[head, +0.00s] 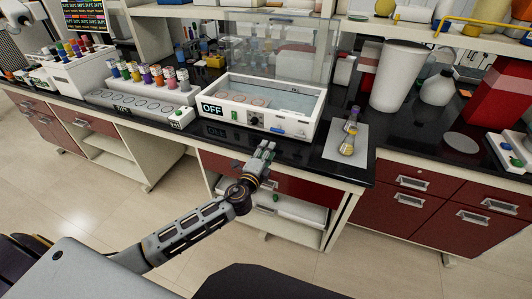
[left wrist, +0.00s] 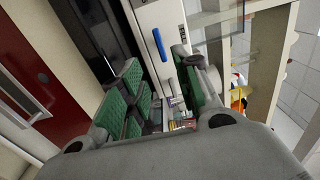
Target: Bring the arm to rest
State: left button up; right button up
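My left arm (head: 180,240) reaches in from the lower left of the head view. Its gripper (head: 266,150) is in front of the black bench's front edge, near a dark red drawer front. In the left wrist view the gripper (left wrist: 156,78) shows its green-padded fingers standing apart, with nothing held between them. Past the fingers are the side of a white device and a blue part on it. My right gripper does not show in either view.
A white bath device (head: 262,107) marked OFF stands on the bench (head: 310,158) just beyond the gripper. Left of it is a white rack (head: 135,98) with colored-capped bottles. The floor (head: 100,200) in front is clear.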

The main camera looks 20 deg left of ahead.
pick_arm(q)
jog(key=shift+s, duration=0.3)
dwell(0.5)
jog(key=s+a+f+n+g+y, duration=0.4)
jog(key=s+f+n+g, duration=0.4)
jog(key=s+n, duration=0.45)
jog(key=s+d+f+n+g+h, duration=0.2)
jog(key=s+g, duration=0.1)
jog(key=s, duration=0.5)
jog(key=s+d+f+n+g+h, duration=0.15)
jog(key=s+g, duration=0.25)
jog(key=s, duration=0.5)
notch_tip(320, 180, down, 34)
jog(key=s+a, duration=0.2)
jog(key=s+a+f+g, duration=0.1)
jog(key=s+a+f, duration=0.1)
jog(key=s+f, duration=0.7)
jog(key=s+a+f, duration=0.3)
jog(key=s+f, duration=0.7)
jog(key=s, duration=0.2)
jog(key=shift+s+a+g, duration=0.15)
jog(key=shift+a+g, duration=0.2)
jog(key=shift+g, duration=0.05)
